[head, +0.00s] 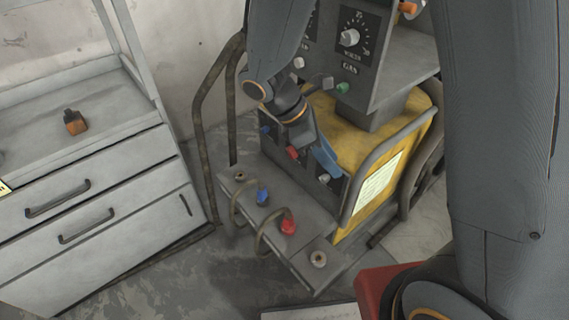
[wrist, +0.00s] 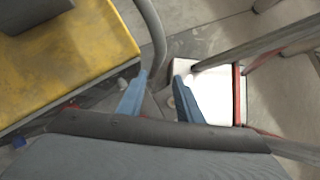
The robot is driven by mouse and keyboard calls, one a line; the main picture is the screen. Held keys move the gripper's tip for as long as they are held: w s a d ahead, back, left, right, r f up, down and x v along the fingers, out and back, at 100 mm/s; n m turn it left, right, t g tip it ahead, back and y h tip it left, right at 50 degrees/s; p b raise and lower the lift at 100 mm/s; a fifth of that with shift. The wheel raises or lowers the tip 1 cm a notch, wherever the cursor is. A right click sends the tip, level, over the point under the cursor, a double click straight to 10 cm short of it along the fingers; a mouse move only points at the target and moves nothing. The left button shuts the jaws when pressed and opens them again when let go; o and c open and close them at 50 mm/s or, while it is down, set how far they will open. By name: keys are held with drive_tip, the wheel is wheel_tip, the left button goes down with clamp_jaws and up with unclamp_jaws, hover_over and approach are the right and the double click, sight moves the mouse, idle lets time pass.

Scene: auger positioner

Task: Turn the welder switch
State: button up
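The welder has a yellow body (head: 352,128) and a grey control box (head: 400,62) on top, with a dial knob (head: 349,37) on its face. The yellow body also fills the upper left of the wrist view (wrist: 75,60). Below, its dark front carries a red fitting (head: 293,152) and a grey knob (head: 324,179). I cannot tell which part is the switch. My gripper (head: 325,158) is in front of the lower welder, close to these fittings; contact is unclear. In the wrist view its blue fingers (wrist: 160,79) are apart with nothing between them. My arm hides part of the front.
A blue plug (head: 262,193) and a red plug (head: 288,225) with cables are on the grey ledge (head: 308,238). Bent tube rails (head: 197,125) flank the welder. A drawer cabinet (head: 90,195) with an orange-black bottle (head: 75,122) stands at left. Floor is open between them.

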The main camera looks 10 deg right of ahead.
drive_tip(key=w+a+f+n+t+h+b, duration=0.4)
drive_tip(key=w+a+f+n+b, duration=0.35)
drive_tip(key=w+f+n, duration=0.25)
drive_tip(key=n+t+h+b, duration=0.1)
drive_tip(key=n+t+b, duration=0.4)
drive_tip(key=n+b, duration=0.15)
approach(293, 152)
drive_tip(key=x, duration=0.7)
drive_tip(key=shift+w+a+f, duration=0.15)
drive_tip(key=shift+w+f, duration=0.1)
drive_tip(key=shift+w, duration=0.25)
clamp_jaws()
